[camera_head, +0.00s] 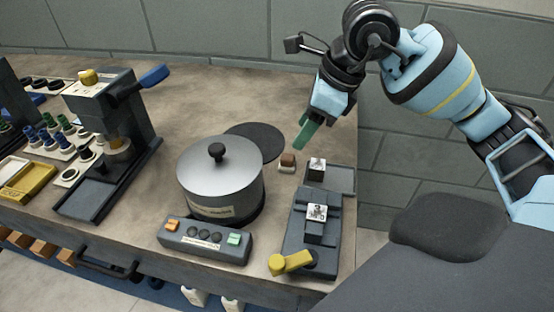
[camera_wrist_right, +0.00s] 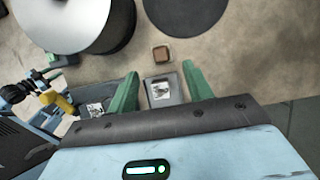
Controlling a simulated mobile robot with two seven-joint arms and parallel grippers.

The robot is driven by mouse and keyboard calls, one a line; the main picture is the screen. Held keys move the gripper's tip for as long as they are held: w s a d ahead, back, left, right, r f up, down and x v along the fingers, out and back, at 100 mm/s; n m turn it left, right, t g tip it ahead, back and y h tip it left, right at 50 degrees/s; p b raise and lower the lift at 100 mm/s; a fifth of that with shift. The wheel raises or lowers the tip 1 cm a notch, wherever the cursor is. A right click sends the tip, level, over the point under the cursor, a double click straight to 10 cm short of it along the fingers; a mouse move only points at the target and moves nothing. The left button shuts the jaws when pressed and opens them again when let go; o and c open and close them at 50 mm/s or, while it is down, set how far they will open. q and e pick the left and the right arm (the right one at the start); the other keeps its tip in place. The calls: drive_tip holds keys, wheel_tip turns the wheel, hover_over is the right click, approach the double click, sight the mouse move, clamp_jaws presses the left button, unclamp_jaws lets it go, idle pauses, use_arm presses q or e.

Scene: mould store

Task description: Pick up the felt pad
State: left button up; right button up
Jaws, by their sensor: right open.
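A small block with a brown top and a pale lower edge, which looks like the felt pad (camera_head: 287,160), lies on the bench right of the steel pot. In the right wrist view the felt pad (camera_wrist_right: 161,53) shows as a small brown square beyond the fingertips. My right gripper (camera_head: 306,133) is above the bench, behind and above the pad, with green fingers pointing down. My left gripper is not in view.
A lidded pot (camera_head: 215,178) stands left of the pad, with a dark flat disc (camera_head: 262,138) behind it. A vise-like fixture (camera_head: 300,232) with a yellow handle and a small tray (camera_head: 342,180) are close on the right. A lever press (camera_head: 110,130) stands at left.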

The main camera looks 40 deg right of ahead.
sight(288, 156)
drive_tip(key=shift+x, duration=3.9)
drive_tip(key=shift+s+d, duration=0.15)
drive_tip(key=c, duration=1.1)
